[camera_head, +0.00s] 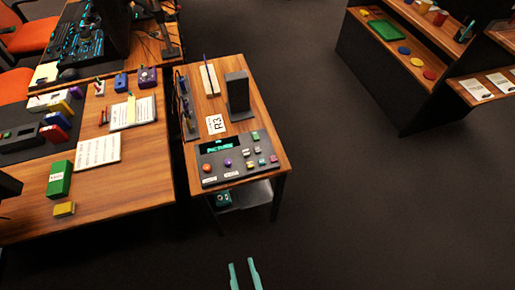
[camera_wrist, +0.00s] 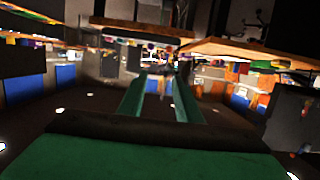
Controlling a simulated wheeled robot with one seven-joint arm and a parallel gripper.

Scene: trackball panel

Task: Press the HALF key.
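The dark trackball panel (camera_head: 215,170) lies on the near part of a small wooden table (camera_head: 278,143) in the head view. It has a lit green display (camera_head: 217,146), a purple ball (camera_head: 228,162), an orange-red round button (camera_head: 207,168) and several small white, yellow and red keys (camera_head: 257,150) on its right side. The key labels are too small to read, so I cannot tell which is HALF. My gripper (camera_head: 244,274) shows two teal fingers at the bottom edge, apart from the panel and nearer to me. In the wrist view my gripper (camera_wrist: 160,82) is open, with nothing between its fingers.
A dark upright block (camera_head: 238,95), a white R3 card (camera_head: 215,124) and a white slotted holder (camera_head: 209,79) stand behind the panel. A cluttered desk (camera_head: 130,190) is close on the left. A shelf unit (camera_head: 372,72) is far right. Open floor (camera_head: 370,200) lies between.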

